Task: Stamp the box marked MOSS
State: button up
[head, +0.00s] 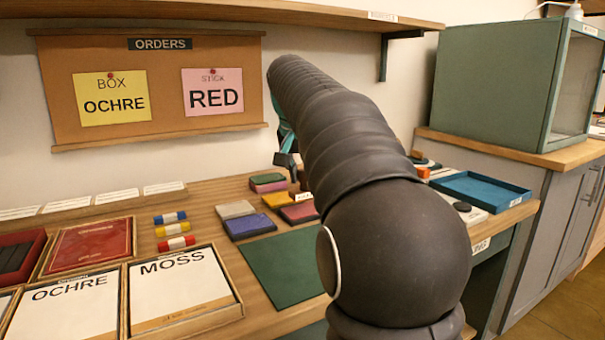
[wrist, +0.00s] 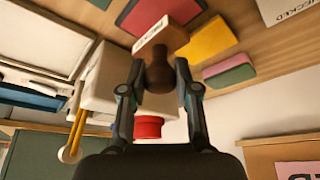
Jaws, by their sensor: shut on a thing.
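The box marked MOSS (head: 180,284) lies open-faced at the front of the table in the head view, its white top bearing the word. My gripper (wrist: 159,80) is shut on the dark knob of a stamp (wrist: 160,38). The stamp has a wooden base with a white label whose word I cannot read surely. A red pad (wrist: 140,14) lies by the stamp base in the wrist view; I cannot tell whether they touch. In the head view the stamp (head: 300,196) shows small beside my arm, which hides most of the gripper.
The OCHRE box (head: 72,306) stands left of MOSS. Coloured pads, including a blue one (head: 250,226), lie right of several wrapped sticks (head: 175,243). A green mat (head: 282,264) is bare. A blue tray (head: 478,190) is at right. An orders board (head: 155,88) hangs behind.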

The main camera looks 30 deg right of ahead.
jog(key=shift+r+p, duration=0.8)
jog(key=shift+r, duration=1.15)
